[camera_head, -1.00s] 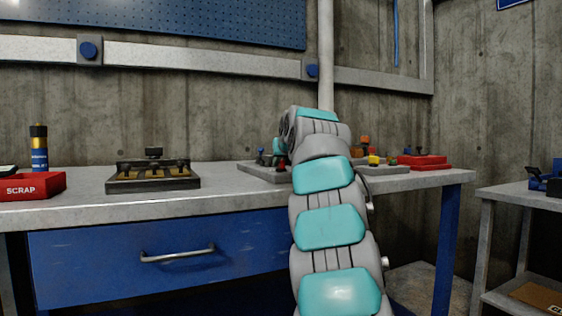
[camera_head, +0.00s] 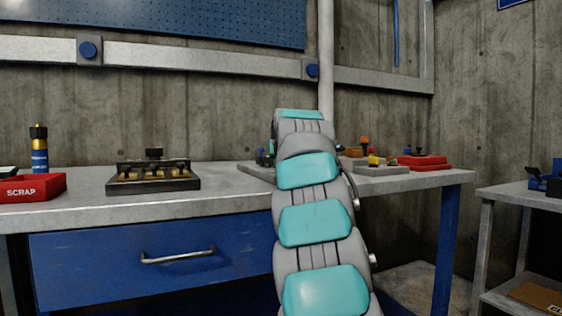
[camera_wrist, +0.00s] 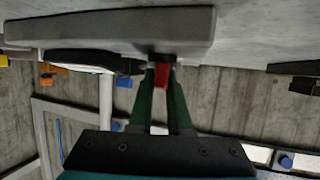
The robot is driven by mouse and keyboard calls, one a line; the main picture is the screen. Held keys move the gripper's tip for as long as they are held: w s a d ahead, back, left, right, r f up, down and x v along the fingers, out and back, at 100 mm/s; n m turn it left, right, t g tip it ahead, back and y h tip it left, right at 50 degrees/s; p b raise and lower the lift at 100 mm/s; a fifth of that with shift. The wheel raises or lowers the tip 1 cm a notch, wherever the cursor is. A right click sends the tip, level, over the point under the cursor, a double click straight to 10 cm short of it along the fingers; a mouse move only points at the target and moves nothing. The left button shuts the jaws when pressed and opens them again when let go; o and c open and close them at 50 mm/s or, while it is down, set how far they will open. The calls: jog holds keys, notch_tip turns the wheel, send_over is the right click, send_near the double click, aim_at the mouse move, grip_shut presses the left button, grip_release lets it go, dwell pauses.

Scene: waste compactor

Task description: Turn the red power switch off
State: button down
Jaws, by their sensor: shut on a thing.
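The red power switch (camera_wrist: 161,76) shows in the wrist view as a small red handle between the two dark green fingers. My gripper (camera_wrist: 160,82) is shut on it. The handle sits at the edge of a grey base plate (camera_wrist: 110,28), which appears upside down at the top of this view. In the head view a part of the grey plate (camera_head: 249,167) shows on the bench left of my arm. My arm hides the gripper and the red switch there. How far the switch is turned cannot be told.
A dark fixture with brass parts (camera_head: 152,178) stands left on the workbench (camera_head: 225,192). A red scrap bin (camera_head: 32,187) is at far left. A grey block with a yellow knob (camera_head: 381,168) and a red block (camera_head: 424,162) stand right of my arm. A concrete wall is behind.

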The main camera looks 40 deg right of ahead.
jog(key=shift+m+g+h+p, duration=0.4)
jog(key=shift+m+p, duration=0.1)
jog(key=shift+p, duration=0.1)
jog(key=m+h+p, duration=0.1)
jog(key=m+g+p, duration=0.1)
jog(key=p, duration=0.1)
jog(key=shift+r+h, duration=0.3)
jog(key=shift+h, duration=0.1)
jog(key=m+g+h+p, duration=0.2)
jog(key=m+g+p, duration=0.1)
jog(key=p, duration=0.1)
jog(key=shift+w+g+h, duration=0.1)
jog(key=shift+g+h, duration=0.2)
jog(key=shift+g, duration=0.1)
jog(key=shift+f+m+g+p, duration=0.1)
jog(key=shift+m+g+p, duration=0.4)
jog(key=shift+m+p, duration=0.15)
jog(key=m+g+h+p, duration=0.1)
jog(key=m+g+p, duration=0.2)
jog(key=g+p, duration=0.1)
jog(key=shift+a+f+m+p, duration=0.1)
jog(key=shift+m+p, duration=0.25)
jog(key=shift+p, duration=0.3)
jog(key=shift+m+g+p, duration=0.7)
jog(key=shift+g+p, duration=0.2)
jog(key=shift+p, duration=0.1)
jog(key=shift+m+g+p, duration=0.4)
